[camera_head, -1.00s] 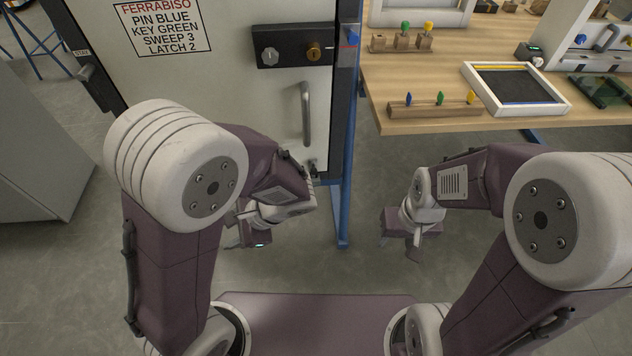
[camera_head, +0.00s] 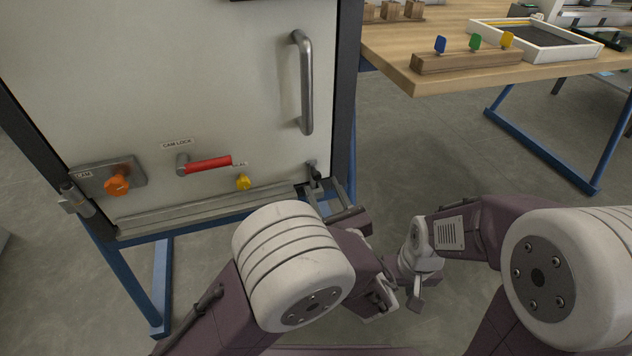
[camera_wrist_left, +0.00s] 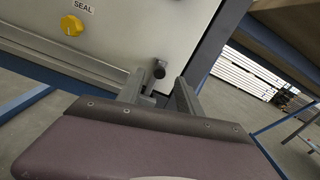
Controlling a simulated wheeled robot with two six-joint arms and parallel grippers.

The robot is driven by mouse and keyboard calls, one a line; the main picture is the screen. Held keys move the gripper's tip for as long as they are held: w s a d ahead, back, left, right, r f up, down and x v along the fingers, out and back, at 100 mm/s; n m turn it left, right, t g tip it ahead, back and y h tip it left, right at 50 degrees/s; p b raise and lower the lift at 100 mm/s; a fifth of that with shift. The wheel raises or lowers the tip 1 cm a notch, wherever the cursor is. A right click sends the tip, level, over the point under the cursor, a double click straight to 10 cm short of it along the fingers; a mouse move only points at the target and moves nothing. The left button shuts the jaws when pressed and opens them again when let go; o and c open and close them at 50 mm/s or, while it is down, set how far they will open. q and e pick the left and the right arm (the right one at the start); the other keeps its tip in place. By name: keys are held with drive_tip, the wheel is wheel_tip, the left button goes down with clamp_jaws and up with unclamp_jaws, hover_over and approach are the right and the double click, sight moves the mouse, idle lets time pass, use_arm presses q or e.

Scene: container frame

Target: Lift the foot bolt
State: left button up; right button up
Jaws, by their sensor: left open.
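The foot bolt (camera_head: 314,172) is a small dark bolt with a round knob at the lower right corner of the pale cabinet door (camera_head: 200,80). It also shows in the left wrist view (camera_wrist_left: 158,70), between my left fingertips as seen from there. My left gripper (camera_head: 328,190) is open, with one finger on each side of the bolt in the picture. I cannot tell whether either finger touches it. The bolt's lower part is partly hidden by the fingers. My right gripper (camera_head: 412,288) hangs low at the right, away from the door; its jaws are unclear.
The door carries a vertical handle (camera_head: 305,85), a red cam lock lever (camera_head: 207,165), an orange knob (camera_head: 117,185) and a yellow seal knob (camera_head: 243,182). A wooden workbench (camera_head: 400,65) stands at the right. Open floor lies between them.

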sight(317, 178)
use_arm(q)
drive_tip(key=b+x, duration=0.1)
drive_tip(key=x, duration=0.1)
drive_tip(key=b+x, duration=0.1)
drive_tip(key=x, duration=0.1)
drive_tip(key=shift+w+a+f, duration=0.15)
drive_tip(key=shift+w+f, duration=0.05)
drive_tip(key=shift+w, duration=0.15)
drive_tip(key=shift+w+a+r, duration=0.1)
drive_tip(key=shift+w+r, duration=0.05)
drive_tip(key=shift+w, duration=0.25)
clamp_jaws()
use_arm(e)
wheel_tip(317, 178, down, 3)
drive_tip(key=shift+f, duration=0.1)
idle(0.4)
